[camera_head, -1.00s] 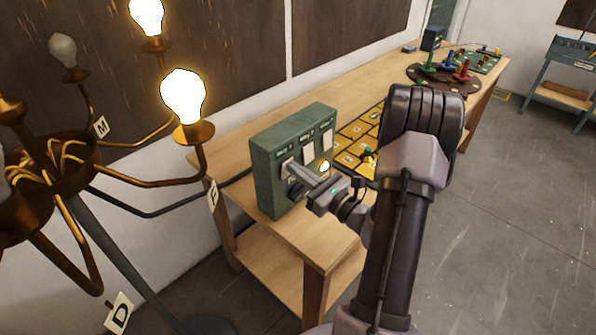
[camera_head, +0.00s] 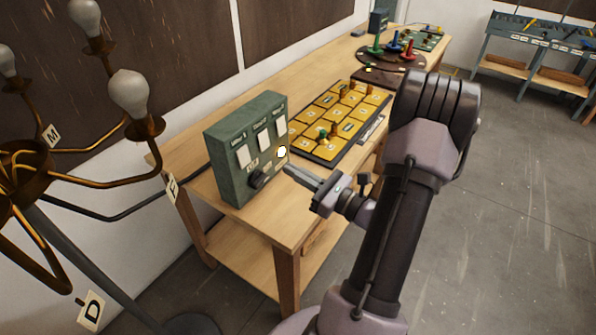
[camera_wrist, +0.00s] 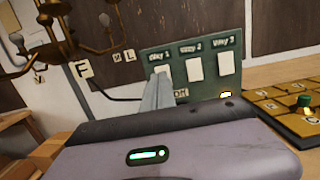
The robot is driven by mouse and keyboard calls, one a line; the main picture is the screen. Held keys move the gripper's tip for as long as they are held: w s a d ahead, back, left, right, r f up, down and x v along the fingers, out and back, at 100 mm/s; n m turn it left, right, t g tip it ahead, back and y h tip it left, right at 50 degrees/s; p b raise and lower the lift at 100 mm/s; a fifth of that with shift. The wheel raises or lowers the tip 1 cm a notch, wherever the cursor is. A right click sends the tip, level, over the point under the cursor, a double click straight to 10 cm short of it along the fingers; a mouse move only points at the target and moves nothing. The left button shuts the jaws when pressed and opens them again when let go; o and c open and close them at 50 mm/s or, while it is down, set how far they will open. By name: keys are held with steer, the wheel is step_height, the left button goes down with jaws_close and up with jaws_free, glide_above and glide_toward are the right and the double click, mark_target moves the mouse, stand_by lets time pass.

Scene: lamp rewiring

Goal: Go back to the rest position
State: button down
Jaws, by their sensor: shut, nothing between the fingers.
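My gripper (camera_head: 289,170) is shut and empty. In the head view its fingertips are just to the right of the green switch box (camera_head: 221,187), apart from it as far as I can tell. The box stands on the wooden bench and has three white switches, a dark knob (camera_head: 258,179) and a small lit lamp (camera_head: 282,151). In the wrist view the shut fingers (camera_wrist: 158,75) rise in front of the box (camera_wrist: 228,86) and cover part of its left side, including part of the leftmost switch.
The brass lamp (camera_head: 83,215) at left has tags and unlit bulbs (camera_head: 130,92). A yellow tiled board (camera_head: 323,127) with small pieces lies on the bench (camera_head: 228,228). A round dark tray (camera_head: 388,60) holds coloured pieces farther back. Grey floor (camera_head: 520,200) is clear at right.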

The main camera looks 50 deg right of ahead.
steer(key=shift+s, duration=0.25)
